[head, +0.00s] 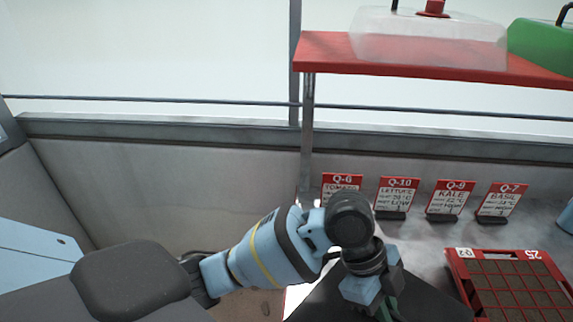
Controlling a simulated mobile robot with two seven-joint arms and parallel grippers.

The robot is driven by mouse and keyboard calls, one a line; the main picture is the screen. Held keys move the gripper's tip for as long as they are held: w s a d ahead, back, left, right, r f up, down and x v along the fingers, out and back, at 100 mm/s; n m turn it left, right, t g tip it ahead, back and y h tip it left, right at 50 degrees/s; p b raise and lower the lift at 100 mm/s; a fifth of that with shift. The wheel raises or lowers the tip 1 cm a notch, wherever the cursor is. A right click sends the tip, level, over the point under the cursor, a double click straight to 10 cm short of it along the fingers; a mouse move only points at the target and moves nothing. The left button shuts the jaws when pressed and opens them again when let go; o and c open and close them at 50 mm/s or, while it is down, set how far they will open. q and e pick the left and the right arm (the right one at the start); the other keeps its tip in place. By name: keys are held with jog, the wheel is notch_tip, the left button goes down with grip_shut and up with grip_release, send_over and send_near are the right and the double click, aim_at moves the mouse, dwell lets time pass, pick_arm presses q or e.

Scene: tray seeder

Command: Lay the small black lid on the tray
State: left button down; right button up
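The red-rimmed tray (458,277) stands at the lower right, its cells filled with brown soil. It is cut off by the frame. A dark flat panel (435,300), which looks like the small black lid, shows at the bottom centre, left of the tray. Its lower part is out of frame. My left gripper (380,298) is over this panel, next to a small green part on it that may be its handle. The fingertips are hidden, so I cannot tell whether they grip it. My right gripper is not in view.
Several red-topped sign cards (397,196) stand along the back of the counter. Above, a red shelf (330,52) on a metal post holds a translucent cover (430,42) with a red knob and a green cover (545,45). A blue object (567,217) is at the right edge.

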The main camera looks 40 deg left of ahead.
pick_arm(q)
jog(key=a+n+t, duration=0.1)
jog(key=a+n, duration=0.1)
jog(key=n, duration=0.1)
jog(key=w+a+r+n+t+y, duration=0.1)
jog(key=a+n+t, duration=0.1)
jog(key=n, duration=0.1)
jog(key=w+a+r+n+t+y, duration=0.1)
jog(key=a+n, duration=0.2)
jog(key=shift+r+t, duration=0.2)
jog(key=shift+t, duration=0.2)
jog(key=a+r+n+t+y, duration=0.2)
jog(key=a+r+n+y, duration=0.1)
jog(key=a+n, duration=0.5)
jog(key=shift+w+a+n+y, duration=0.3)
jog(key=shift+w+n+y, duration=0.05)
jog(key=shift+n+y, duration=0.4)
jog(key=shift+r, duration=0.1)
